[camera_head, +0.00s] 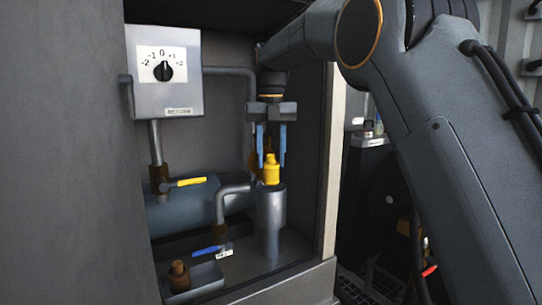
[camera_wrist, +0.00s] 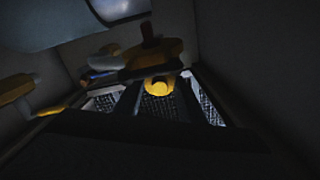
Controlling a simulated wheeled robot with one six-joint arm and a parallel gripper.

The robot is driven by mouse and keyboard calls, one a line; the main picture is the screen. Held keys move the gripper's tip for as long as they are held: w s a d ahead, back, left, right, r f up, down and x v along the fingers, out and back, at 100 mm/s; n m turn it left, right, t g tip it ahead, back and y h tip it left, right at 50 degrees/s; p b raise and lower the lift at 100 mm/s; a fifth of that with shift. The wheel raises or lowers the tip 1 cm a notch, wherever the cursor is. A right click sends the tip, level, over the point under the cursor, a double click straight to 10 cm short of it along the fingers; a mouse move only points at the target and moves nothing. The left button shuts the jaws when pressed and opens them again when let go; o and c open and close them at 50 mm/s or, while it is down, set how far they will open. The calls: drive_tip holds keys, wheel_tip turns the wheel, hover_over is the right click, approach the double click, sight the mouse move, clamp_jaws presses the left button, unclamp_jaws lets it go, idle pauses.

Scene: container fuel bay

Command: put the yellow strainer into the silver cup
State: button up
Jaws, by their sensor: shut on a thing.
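The yellow strainer (camera_head: 271,172) is upright between the blue fingertips of my gripper (camera_head: 271,163), which is shut on it. It is directly over the silver cup (camera_head: 270,222), a grey upright cylinder in the bay. The strainer's lower end is at the cup's rim; I cannot tell whether it touches the cup or has entered it. The wrist view is dark; the strainer (camera_wrist: 158,87) shows as a yellow round shape near its middle, and the cup cannot be made out clearly there.
A dial box (camera_head: 165,72) hangs on the upper left. Below are a yellow-handled valve (camera_head: 186,182), pipes, and a blue-handled valve (camera_head: 206,251). A brown piece (camera_head: 179,276) stands in a tray (camera_head: 207,280) at the lower left. The bay's right wall edge (camera_head: 331,160) is close by.

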sight(271, 179)
drive_tip(key=shift+f, duration=0.1)
drive_tip(key=shift+f, duration=1.15)
drive_tip(key=shift+f, duration=0.35)
idle(0.4)
drive_tip(key=shift+f, duration=0.9)
drive_tip(key=shift+f, duration=0.1)
drive_tip(key=shift+f, duration=0.75)
drive_tip(key=o, duration=1.1)
drive_tip(key=shift+o, duration=0.2)
drive_tip(key=shift+r+p, duration=0.55)
drive_tip(key=shift+r, duration=3.4)
